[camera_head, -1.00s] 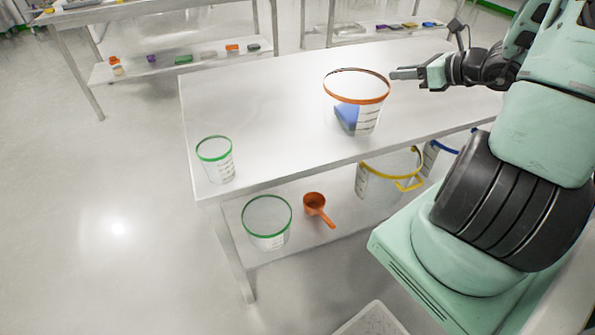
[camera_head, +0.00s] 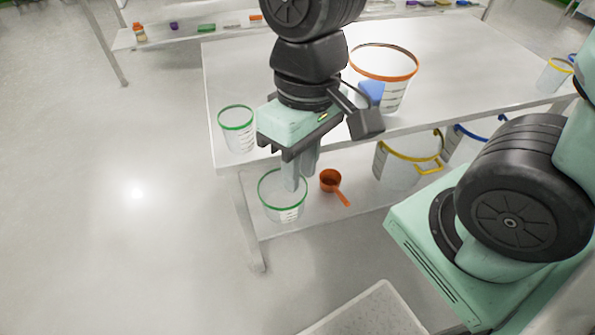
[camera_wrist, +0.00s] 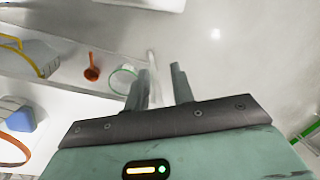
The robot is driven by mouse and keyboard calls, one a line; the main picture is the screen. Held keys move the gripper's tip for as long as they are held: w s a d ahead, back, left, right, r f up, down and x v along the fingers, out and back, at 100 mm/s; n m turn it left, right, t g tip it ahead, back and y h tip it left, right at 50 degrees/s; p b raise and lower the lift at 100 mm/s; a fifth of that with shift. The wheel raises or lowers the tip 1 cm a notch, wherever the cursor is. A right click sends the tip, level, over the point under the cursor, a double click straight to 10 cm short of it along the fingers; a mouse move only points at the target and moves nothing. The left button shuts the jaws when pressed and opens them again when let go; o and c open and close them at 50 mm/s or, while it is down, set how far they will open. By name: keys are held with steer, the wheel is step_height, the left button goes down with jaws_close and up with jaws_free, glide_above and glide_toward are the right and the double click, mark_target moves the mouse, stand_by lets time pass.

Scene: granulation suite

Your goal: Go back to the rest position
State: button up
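My gripper (camera_head: 301,174) hangs pointing down in front of the table's near edge in the head view. It overlaps the lower green-rimmed bucket in that picture, but I cannot tell how far apart they are. In the wrist view my gripper (camera_wrist: 160,82) has two fingers spread apart with nothing between them, so it is open and empty.
The white table (camera_head: 255,65) holds an orange-rimmed bucket (camera_head: 398,97) with a blue item inside and a green-rimmed beaker (camera_head: 238,135). Its lower shelf holds a green-rimmed bucket (camera_head: 283,213), an orange scoop (camera_head: 331,180) and a yellow-rimmed bucket (camera_head: 393,167). Floor at left is clear.

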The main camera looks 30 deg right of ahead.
steer(key=n, duration=0.1)
steer(key=s+a+n, duration=0.1)
steer(key=n+t, duration=0.1)
steer(key=shift+s+a+r+n+h, duration=0.25)
steer(key=shift+s+r+n+h, duration=0.05)
steer(key=shift+s, duration=0.05)
step_height(320, 180, up, 8)
steer(key=p, duration=0.8)
steer(key=shift+r, duration=0.15)
